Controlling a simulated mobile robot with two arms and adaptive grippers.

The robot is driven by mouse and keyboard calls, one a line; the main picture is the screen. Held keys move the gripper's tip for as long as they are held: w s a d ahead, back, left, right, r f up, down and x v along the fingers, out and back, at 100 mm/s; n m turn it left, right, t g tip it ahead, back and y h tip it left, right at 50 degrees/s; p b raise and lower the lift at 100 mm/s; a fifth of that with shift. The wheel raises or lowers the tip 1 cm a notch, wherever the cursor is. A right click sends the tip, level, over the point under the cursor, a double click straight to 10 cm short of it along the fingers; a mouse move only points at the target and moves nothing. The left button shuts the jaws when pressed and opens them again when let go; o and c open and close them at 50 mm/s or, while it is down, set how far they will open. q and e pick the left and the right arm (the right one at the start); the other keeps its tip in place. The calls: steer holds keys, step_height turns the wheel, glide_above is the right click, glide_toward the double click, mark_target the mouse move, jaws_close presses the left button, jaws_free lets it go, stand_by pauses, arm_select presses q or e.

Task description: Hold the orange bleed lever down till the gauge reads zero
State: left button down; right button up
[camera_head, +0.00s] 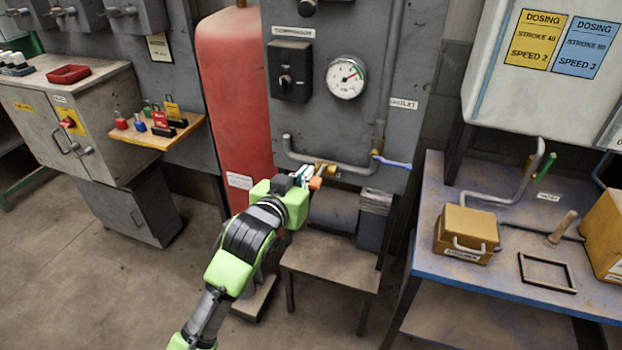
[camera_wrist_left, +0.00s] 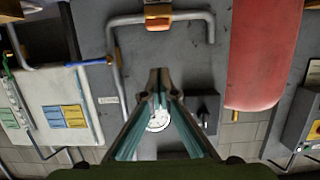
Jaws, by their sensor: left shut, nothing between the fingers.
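The round white gauge (camera_head: 346,77) is on the grey panel, its red needle pointing up and right; its numbers are too small to read. In the left wrist view the gauge (camera_wrist_left: 158,121) shows partly behind my fingers. The orange bleed lever (camera_head: 315,183) is at the brass valve on the low pipe, just right of my left gripper (camera_head: 303,175). In the left wrist view the orange lever (camera_wrist_left: 158,23) is beyond the fingertips, with a visible gap. My left gripper (camera_wrist_left: 158,75) is shut and empty. I cannot tell its depth from the lever. My right gripper is out of view.
A red cylinder (camera_head: 235,95) stands left of the panel. A blue valve handle (camera_head: 393,162) is right of the brass valve (camera_head: 327,169). A low brown table (camera_head: 330,268) is below. A blue bench (camera_head: 500,290) with a yellow box (camera_head: 467,230) is at right.

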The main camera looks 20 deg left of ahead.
mark_target(319, 175)
arm_select(q)
steer(key=w+f, duration=0.4)
steer(key=f, duration=0.1)
steer(key=shift+p, duration=0.45)
steer(key=shift+d, duration=0.1)
steer(key=shift+s+f+t+b, duration=0.2)
steer(key=shift+f+t+b, duration=0.45)
steer(key=shift+f+b, duration=1.1)
steer(key=shift+s+f+t+b, duration=0.15)
steer(key=shift+f+t+b, duration=0.5)
steer(key=shift+f+b, duration=1.05)
